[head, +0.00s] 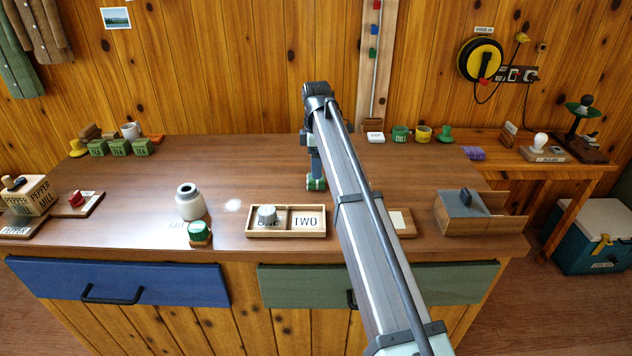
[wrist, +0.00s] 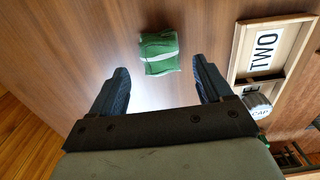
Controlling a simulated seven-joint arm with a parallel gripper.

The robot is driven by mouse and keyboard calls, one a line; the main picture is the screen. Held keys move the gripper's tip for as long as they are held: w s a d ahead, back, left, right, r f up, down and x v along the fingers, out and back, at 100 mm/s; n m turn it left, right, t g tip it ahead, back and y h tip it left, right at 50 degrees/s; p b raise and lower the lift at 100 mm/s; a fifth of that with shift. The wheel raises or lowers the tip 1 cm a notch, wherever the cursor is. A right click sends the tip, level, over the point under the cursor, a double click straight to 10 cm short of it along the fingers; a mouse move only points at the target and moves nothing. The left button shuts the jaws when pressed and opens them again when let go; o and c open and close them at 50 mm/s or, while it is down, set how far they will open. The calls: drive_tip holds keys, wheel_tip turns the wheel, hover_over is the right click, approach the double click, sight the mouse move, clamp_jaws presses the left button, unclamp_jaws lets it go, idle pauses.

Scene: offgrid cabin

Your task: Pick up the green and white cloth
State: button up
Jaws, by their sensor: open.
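The green and white cloth (wrist: 159,42) lies bunched on the brown wooden counter in the wrist view, green with a pale band across it. In the head view the cloth (head: 316,185) is a small green patch, partly hidden by my gripper (head: 316,176). In the wrist view my gripper (wrist: 160,75) is open and empty, its two dark fingers spread wider than the cloth. The cloth shows just past the fingertips, roughly centred between them. How high the fingertips are above the counter is hard to tell.
The counter around the cloth is clear.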

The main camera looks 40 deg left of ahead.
drive_tip(key=shift+f, duration=2.7)
drive_tip(key=shift+c, duration=0.4)
drive_tip(key=c, duration=0.9)
drive_tip(key=shift+c, duration=0.2)
wheel_tip(320, 180, up, 10)
